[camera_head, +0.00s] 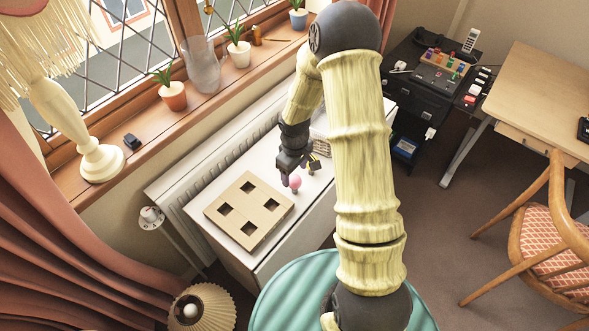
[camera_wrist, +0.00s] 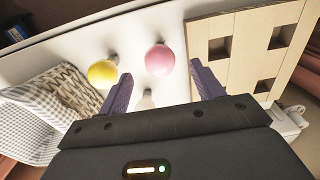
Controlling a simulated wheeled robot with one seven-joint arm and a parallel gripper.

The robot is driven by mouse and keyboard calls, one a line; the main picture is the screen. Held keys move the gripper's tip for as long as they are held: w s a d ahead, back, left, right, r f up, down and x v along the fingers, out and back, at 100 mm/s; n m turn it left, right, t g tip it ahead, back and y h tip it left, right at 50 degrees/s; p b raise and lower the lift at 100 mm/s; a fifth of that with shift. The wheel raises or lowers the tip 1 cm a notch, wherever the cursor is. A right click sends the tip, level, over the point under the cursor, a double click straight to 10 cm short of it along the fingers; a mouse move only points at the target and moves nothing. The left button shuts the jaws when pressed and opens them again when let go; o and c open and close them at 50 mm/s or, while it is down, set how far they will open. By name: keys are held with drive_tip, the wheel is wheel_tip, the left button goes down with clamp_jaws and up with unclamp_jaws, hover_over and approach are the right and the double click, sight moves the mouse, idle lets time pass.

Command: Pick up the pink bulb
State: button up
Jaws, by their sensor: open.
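The pink bulb (camera_head: 294,181) is on the white table (camera_head: 290,228), just right of the tan board in the head view. In the wrist view the pink bulb (camera_wrist: 160,61) shows ahead of my gripper (camera_wrist: 160,82), roughly between the lines of its two purple fingers. My gripper (camera_head: 296,179) is open and empty, close to the bulb. A yellow bulb (camera_wrist: 103,73) lies left of the pink one, near the left fingertip. A pale bulb (camera_wrist: 145,100) is partly hidden between the fingers.
A tan board (camera_head: 250,212) with square holes lies beside the pink bulb. A checked cloth item (camera_wrist: 62,95) is left of my gripper in the wrist view. The windowsill (camera_head: 215,100) with potted plants and a glass vase runs behind the table.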

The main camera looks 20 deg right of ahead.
sight(295, 178)
drive_tip(key=shift+f+b, duration=1.15)
drive_tip(key=shift+f, duration=0.9)
drive_tip(key=c, duration=0.9)
drive_tip(key=shift+c, duration=0.2)
drive_tip(key=shift+r+p, duration=4.3)
drive_tip(key=shift+r, duration=0.75)
